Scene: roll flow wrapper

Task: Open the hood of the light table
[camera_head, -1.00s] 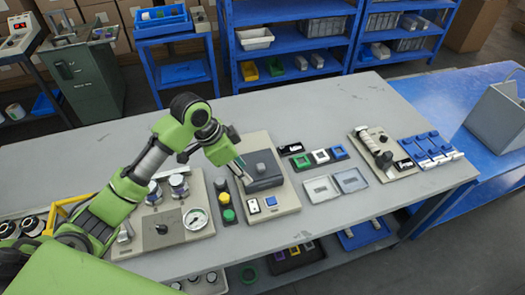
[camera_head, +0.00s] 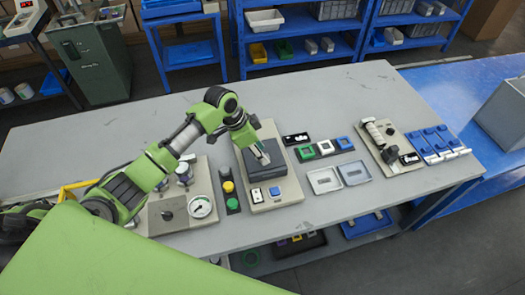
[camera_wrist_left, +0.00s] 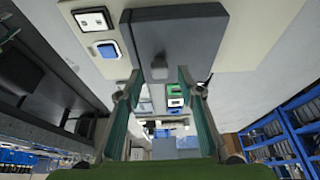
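The light table (camera_head: 288,192) is a beige unit on the grey bench with a dark grey hood (camera_head: 283,163). The hood looks down over its base. My left gripper (camera_head: 263,156) is over the hood and hides part of it. In the left wrist view, the hood (camera_wrist_left: 185,40) fills the upper middle, and a small grey knob or handle (camera_wrist_left: 158,67) lies between the fingers. The left gripper (camera_wrist_left: 158,85) is open there, one finger on each side of the handle. I cannot tell if they touch it. My right gripper is not in view.
A strip with yellow and green buttons (camera_head: 231,190) and a gauge panel (camera_head: 180,220) stand left of the light table. Two clear trays (camera_head: 324,180) and small coloured blocks (camera_head: 325,147) lie to its right. The back of the grey bench (camera_head: 340,95) is clear.

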